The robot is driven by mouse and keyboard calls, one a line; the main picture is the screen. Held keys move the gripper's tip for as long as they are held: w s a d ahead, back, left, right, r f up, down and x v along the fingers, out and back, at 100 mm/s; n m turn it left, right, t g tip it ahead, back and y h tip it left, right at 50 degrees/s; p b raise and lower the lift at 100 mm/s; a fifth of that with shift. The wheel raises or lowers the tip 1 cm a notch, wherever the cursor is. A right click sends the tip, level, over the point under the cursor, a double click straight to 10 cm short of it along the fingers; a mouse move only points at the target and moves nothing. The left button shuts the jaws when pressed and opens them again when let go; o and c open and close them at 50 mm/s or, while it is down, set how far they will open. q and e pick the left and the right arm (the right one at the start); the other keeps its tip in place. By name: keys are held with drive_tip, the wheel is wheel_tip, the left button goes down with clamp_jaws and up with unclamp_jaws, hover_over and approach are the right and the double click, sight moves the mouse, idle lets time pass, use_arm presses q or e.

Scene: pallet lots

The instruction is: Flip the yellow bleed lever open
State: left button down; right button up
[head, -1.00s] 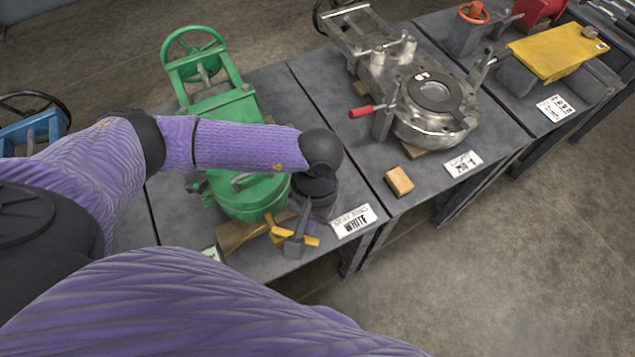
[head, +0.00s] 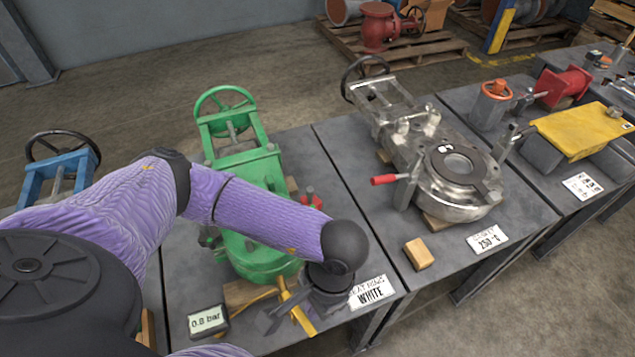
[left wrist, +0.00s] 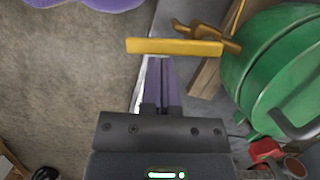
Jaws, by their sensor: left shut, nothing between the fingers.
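The yellow bleed lever (head: 300,315) is at the near end of the green valve (head: 262,258), partly hidden by my left gripper (head: 268,322) in the head view. In the left wrist view the lever (left wrist: 175,47) is a flat yellow bar lying crosswise just beyond the fingertips of my left gripper (left wrist: 161,62). Its brass-coloured stem (left wrist: 205,31) runs toward the green body. The gripper is shut with nothing in it. I cannot tell whether the fingertips touch the bar. My right gripper is not in view.
A gauge (head: 207,320) reading 0.8 bar stands left of the lever. A white label card (head: 371,291) is right of it. A wooden block (head: 418,253) and a grey metal valve (head: 455,185) with a red handle sit on the neighbouring table. Open floor lies in front.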

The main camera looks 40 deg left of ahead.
use_arm(q)
drive_tip(key=shift+a, duration=0.55)
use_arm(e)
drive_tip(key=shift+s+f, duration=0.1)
use_arm(q)
drive_tip(key=shift+r, duration=0.1)
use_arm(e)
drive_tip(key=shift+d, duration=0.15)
use_arm(q)
drive_tip(key=p+v, duration=0.3)
drive_tip(key=v, duration=0.6)
drive_tip(key=shift+r, duration=0.4)
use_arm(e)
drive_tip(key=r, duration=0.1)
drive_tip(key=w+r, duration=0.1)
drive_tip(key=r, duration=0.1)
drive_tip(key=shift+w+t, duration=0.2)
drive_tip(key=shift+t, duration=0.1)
use_arm(q)
drive_tip(key=shift+w+d, duration=0.1)
drive_tip(key=shift+w, duration=0.05)
drive_tip(key=shift+f, duration=0.1)
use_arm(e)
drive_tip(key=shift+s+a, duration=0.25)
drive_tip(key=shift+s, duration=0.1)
